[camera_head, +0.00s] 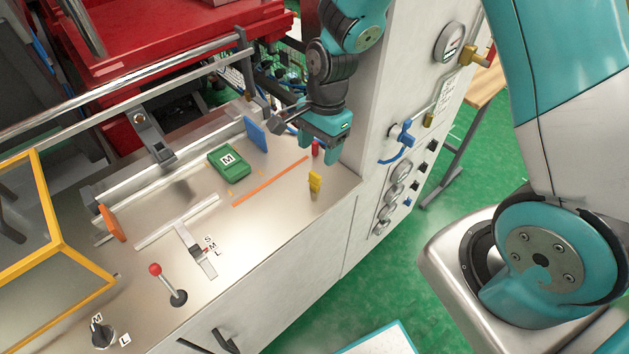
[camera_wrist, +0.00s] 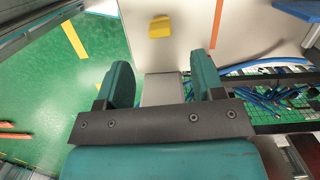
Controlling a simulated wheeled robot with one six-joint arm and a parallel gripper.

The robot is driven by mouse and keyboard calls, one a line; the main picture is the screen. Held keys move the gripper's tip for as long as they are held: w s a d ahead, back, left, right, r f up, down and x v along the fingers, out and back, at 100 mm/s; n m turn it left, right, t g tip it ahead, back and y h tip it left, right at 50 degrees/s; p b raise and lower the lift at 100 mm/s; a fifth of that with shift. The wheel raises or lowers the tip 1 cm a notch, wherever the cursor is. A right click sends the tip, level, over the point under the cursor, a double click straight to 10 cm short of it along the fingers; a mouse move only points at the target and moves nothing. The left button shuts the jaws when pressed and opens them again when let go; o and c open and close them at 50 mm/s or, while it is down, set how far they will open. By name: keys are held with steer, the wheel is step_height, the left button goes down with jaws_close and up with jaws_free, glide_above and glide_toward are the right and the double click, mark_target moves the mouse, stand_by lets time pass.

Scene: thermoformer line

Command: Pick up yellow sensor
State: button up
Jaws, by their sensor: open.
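The yellow sensor (camera_head: 315,182) is a small yellow block on the metal worktop, near its right end and front edge. In the wrist view the yellow sensor (camera_wrist: 160,27) shows beyond the fingertips, roughly in line with the gap between them. My gripper (camera_head: 322,150) is over the right end of the worktop, behind the sensor in the head view and apart from it. In the wrist view my gripper (camera_wrist: 163,75) has its two teal fingers spread, with nothing between them.
A green block marked M (camera_head: 226,161), a blue plate (camera_head: 255,134) and an orange strip (camera_head: 270,181) are on the worktop (camera_head: 262,225). A small red object (camera_head: 315,149) is beside my gripper. The white machine panel (camera_head: 400,110) with gauges stands to the right. Cables (camera_wrist: 275,97) lie right in the wrist view.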

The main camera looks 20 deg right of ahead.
mark_target(315, 174)
steer(key=f, duration=0.3)
steer(key=a+f+p, duration=0.1)
steer(key=f, duration=0.5)
steer(key=shift+s+a+f, duration=0.2)
steer(key=shift+s+f, duration=0.1)
steer(key=shift+f, duration=0.05)
steer(key=c, duration=1)
